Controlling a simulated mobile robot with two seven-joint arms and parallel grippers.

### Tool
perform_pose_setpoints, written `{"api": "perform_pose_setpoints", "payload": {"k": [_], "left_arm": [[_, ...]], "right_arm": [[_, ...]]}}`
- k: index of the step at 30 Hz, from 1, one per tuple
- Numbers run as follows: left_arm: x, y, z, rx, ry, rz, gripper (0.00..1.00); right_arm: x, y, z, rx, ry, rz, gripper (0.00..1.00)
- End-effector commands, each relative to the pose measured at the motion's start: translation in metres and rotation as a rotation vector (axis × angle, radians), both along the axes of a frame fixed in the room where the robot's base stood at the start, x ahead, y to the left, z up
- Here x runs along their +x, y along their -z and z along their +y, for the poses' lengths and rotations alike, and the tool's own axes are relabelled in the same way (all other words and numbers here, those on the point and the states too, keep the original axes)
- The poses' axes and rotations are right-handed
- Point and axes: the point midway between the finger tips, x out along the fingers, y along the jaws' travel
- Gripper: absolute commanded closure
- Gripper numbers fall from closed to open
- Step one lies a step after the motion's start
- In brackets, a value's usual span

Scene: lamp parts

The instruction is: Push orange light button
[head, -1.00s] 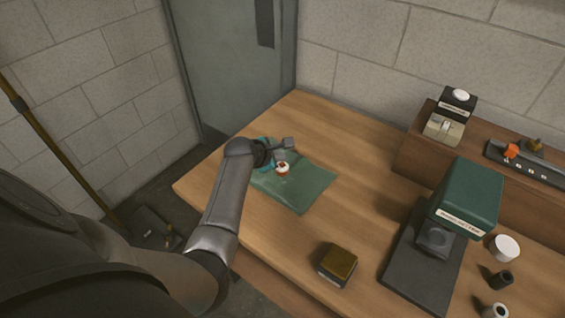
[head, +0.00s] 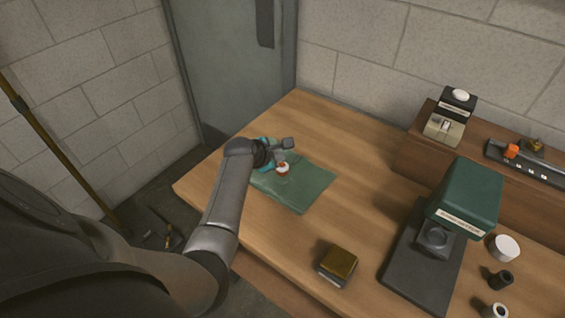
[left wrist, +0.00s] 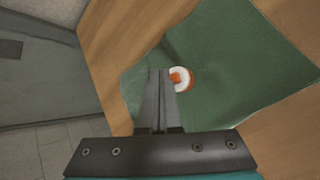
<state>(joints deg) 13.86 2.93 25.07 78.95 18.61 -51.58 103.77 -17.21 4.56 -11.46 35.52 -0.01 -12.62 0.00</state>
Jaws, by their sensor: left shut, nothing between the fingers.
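A small round white piece with an orange centre (head: 282,169) lies on the green mat (head: 305,191), near the left part of the wooden table. It also shows in the left wrist view, with its orange middle (left wrist: 178,77) just right of my fingertips. My left gripper (head: 281,156) is over the mat, right at the white-and-orange piece. Its fingers (left wrist: 159,76) are shut together and empty. I cannot tell whether the tips touch the piece. A separate orange knob (head: 511,151) sits on a black strip on the raised shelf at the right. My right gripper is not in view.
A green-headed device on a dark base (head: 466,200) stands at the right. A small brass-topped box (head: 338,263) is near the front edge. White and black cylinders (head: 504,248) stand at far right. The table's middle is clear.

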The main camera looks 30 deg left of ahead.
Motion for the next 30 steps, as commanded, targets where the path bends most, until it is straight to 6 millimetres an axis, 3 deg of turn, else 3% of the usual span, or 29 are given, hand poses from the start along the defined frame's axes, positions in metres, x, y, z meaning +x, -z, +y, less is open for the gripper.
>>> {"api": "perform_pose_setpoints", "payload": {"k": [30], "left_arm": [[0.000,0.013,0.000,-0.001,-0.001,0.000,1.00]], "right_arm": [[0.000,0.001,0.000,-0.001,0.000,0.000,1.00]]}}
